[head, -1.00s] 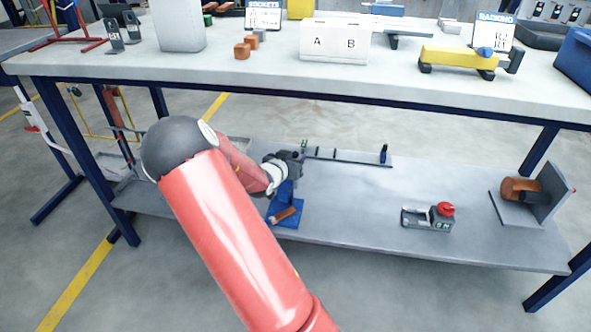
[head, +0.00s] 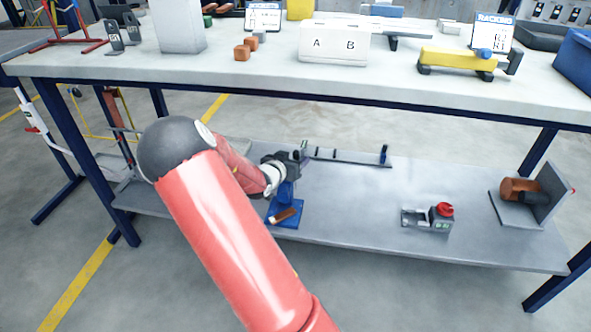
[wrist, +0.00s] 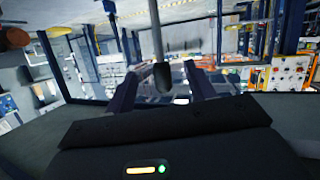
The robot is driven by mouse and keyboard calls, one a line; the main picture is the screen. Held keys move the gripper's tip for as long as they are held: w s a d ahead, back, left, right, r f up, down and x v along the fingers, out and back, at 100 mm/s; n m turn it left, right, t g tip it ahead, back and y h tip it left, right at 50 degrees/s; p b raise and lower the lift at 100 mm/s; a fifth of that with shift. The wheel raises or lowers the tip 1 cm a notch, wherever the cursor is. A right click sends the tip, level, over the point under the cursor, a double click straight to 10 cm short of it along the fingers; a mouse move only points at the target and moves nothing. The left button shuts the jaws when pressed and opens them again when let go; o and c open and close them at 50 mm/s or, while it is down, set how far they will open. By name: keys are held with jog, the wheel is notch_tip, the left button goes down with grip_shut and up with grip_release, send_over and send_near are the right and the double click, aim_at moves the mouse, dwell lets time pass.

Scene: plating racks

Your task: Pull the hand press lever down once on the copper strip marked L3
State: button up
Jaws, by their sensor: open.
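The blue hand press (head: 286,198) stands on the lower shelf, partly hidden behind my arm and gripper. A copper-coloured strip (head: 284,215) lies at its blue base; no L3 mark is readable. My gripper (head: 299,158) is just above the press, and its fingers are small and dark there. In the wrist view my gripper (wrist: 160,74) is open, a finger on each side. A dark grip-like end (wrist: 162,78) on a grey rod (wrist: 156,35) shows between the fingers, probably the lever. I cannot tell whether they touch it.
The lower shelf (head: 350,215) is clear right of the press. A rail (head: 350,160) lies behind. A device with a red button (head: 442,212) and a bracket holding a copper-coloured cylinder (head: 530,200) stand further right. The upper tabletop (head: 230,70) overhangs behind my arm.

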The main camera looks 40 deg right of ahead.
jog(key=v, duration=0.6)
jog(key=shift+s+a, duration=0.15)
jog(key=shift+a, duration=0.1)
jog(key=shift+r, duration=0.1)
jog(key=v, duration=0.8)
